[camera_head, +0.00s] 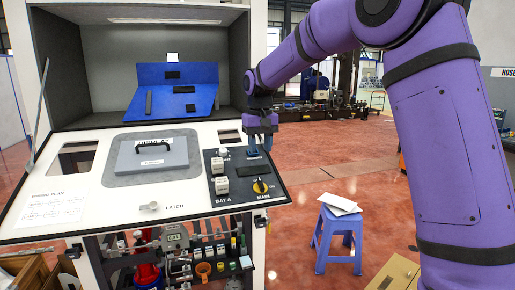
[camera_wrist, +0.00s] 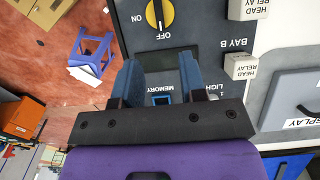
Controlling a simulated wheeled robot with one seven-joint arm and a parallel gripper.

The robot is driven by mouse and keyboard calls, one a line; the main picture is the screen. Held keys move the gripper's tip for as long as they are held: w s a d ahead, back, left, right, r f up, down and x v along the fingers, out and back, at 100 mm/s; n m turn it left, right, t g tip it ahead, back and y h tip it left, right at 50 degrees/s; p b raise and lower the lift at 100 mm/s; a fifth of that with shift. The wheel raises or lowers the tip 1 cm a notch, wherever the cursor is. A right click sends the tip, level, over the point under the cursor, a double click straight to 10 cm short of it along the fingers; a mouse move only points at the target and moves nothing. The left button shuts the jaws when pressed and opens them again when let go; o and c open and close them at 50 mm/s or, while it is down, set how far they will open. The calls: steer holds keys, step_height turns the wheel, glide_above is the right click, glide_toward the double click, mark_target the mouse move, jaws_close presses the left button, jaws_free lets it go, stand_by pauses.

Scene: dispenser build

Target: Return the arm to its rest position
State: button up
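My purple arm reaches in from the right of the head view. My gripper (camera_head: 259,146) is over the right part of the white panel, above the dark control plate. In the wrist view my gripper (camera_wrist: 160,72) shows two blue fingers spread apart with nothing held between them. A small blue-edged piece (camera_wrist: 162,98) at the MEMORY label shows between the fingers, on the plate, apart from both. The fingertips are close to the plate, but I cannot tell the exact height.
The yellow MAIN knob (camera_head: 260,186) and white relay blocks (camera_head: 221,186) stand on the control plate by the gripper. A grey DISPLAY cover (camera_head: 151,158) lies to the left. A blue stool (camera_head: 338,236) stands on the open red floor, right of the bench.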

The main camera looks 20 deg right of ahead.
steer(key=shift+s, duration=0.1)
steer(key=s+d+r+t, duration=0.15)
steer(key=s+r, duration=0.25)
steer(key=s, duration=0.6)
steer(key=s+d+r+t, duration=0.1)
steer(key=s+d+r, duration=0.25)
steer(key=s, duration=0.65)
steer(key=s+d+f+t, duration=0.1)
steer(key=s+f, duration=0.1)
steer(key=s, duration=0.7)
steer(key=s+d+f+t, duration=0.1)
steer(key=s+f+t, duration=0.1)
steer(key=s, duration=0.7)
steer(key=shift+s+f, duration=0.25)
steer(key=shift+f, duration=0.1)
steer(key=shift+d, duration=0.2)
